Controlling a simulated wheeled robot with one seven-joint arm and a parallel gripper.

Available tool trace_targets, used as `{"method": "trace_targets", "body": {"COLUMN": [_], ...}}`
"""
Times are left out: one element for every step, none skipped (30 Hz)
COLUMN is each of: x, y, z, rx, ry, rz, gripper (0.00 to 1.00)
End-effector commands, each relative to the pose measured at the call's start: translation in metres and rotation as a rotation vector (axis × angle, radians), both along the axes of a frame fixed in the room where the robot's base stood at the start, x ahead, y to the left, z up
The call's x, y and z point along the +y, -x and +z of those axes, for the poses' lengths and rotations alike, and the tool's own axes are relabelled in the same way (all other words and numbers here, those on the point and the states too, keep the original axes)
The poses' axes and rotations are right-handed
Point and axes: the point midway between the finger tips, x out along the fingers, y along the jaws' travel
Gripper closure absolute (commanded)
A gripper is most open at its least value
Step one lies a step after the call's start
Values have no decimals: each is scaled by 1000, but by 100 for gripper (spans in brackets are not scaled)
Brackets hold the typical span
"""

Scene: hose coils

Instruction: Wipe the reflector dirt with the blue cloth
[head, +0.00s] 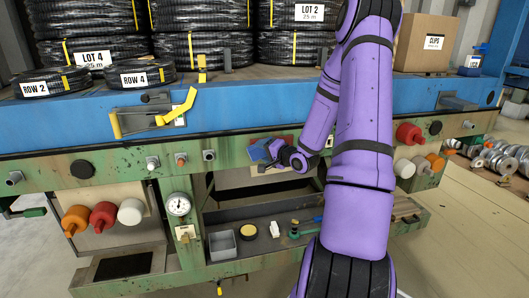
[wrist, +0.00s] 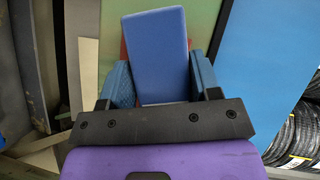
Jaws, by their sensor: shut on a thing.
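The blue cloth (wrist: 157,50), a flat blue block shape, sits between the two fingers of my gripper (wrist: 161,82) in the wrist view. My gripper is shut on it. In the head view my gripper (head: 268,154) is at the green front panel, with the blue cloth (head: 258,151) at its tip. A red patch (head: 284,141), probably the reflector, shows just behind the cloth and gripper. In the wrist view a thin red edge (wrist: 124,58) shows beside the cloth. The cloth covers most of it, and I cannot make out any dirt. I cannot tell whether the cloth touches it.
A blue beam (head: 60,125) with a yellow handle (head: 178,109) runs above the green panel (head: 120,168). Hose coils (head: 95,50) and a cardboard box (head: 425,42) stand on top. Below is an open tray (head: 262,268) with small items. Orange, red and white knobs stick out on both sides.

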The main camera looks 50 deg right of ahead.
Motion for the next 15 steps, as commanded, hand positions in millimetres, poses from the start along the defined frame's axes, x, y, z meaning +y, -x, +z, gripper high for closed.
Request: {"method": "trace_targets", "body": {"x": [0, 0, 0, 0, 0, 0, 0, 0, 0, 0, 0, 1, 2, 3, 6], "y": [0, 0, 0, 0, 0, 0, 0, 0, 0, 0, 0, -1, -1, -2, -4], "z": [0, 0, 0, 0, 0, 0, 0, 0, 0, 0, 0, 0, 0, 0, 0], "rx": [0, 0, 0, 0, 0, 0, 0, 0, 0, 0, 0, 0, -1, -1, 0], "ry": [0, 0, 0, 0, 0, 0, 0, 0, 0, 0, 0, 0, 0, 0, 0], "rz": [0, 0, 0, 0, 0, 0, 0, 0, 0, 0, 0, 0, 1, 1, 2], "gripper": [62, 62, 62, 62, 62, 62, 62, 62, 62, 62, 62, 62, 62, 62, 62]}}
